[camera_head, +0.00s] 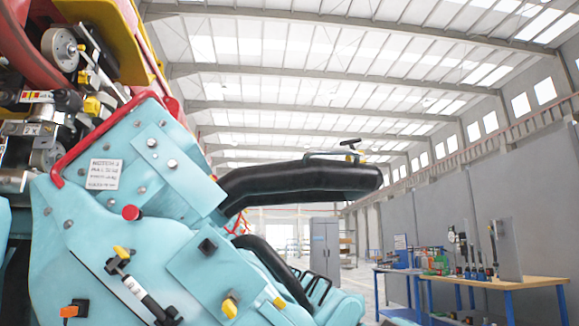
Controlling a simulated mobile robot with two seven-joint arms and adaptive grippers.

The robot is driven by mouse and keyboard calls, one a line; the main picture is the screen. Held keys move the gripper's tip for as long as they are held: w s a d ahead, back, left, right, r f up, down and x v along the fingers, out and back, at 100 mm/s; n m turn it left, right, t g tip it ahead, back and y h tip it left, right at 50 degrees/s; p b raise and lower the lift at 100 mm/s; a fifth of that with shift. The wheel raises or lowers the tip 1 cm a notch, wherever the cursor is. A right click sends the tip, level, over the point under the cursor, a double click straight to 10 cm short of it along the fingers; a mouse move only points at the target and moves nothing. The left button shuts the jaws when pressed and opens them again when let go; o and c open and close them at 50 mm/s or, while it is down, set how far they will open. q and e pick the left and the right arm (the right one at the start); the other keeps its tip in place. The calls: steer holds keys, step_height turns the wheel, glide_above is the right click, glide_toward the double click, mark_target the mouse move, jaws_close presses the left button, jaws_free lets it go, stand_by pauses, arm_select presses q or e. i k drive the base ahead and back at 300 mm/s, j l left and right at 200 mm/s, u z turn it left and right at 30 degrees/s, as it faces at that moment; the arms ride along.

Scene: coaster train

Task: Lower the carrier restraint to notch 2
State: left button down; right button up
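The coaster carrier (140,230) is a light-blue plated body that fills the left of the head view. A black padded restraint bar (300,182) reaches out from it to the right, roughly level and raised above the seat area. A thin handle with a dark grip and yellow part (352,145) sits on top of the bar's outer end. A lower black curved pad (275,268) lies beneath. I cannot read any notch markings. Neither of my grippers shows in this view.
A white lettered plate (104,174), a red knob (131,212) and a red tube (100,135) are on the carrier's side. A wooden-topped workbench (500,281) with tools stands at the right. A grey cabinet (324,255) stands behind. Floor between them looks open.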

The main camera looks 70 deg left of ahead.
mark_target(306, 179)
steer(key=u, duration=1.9)
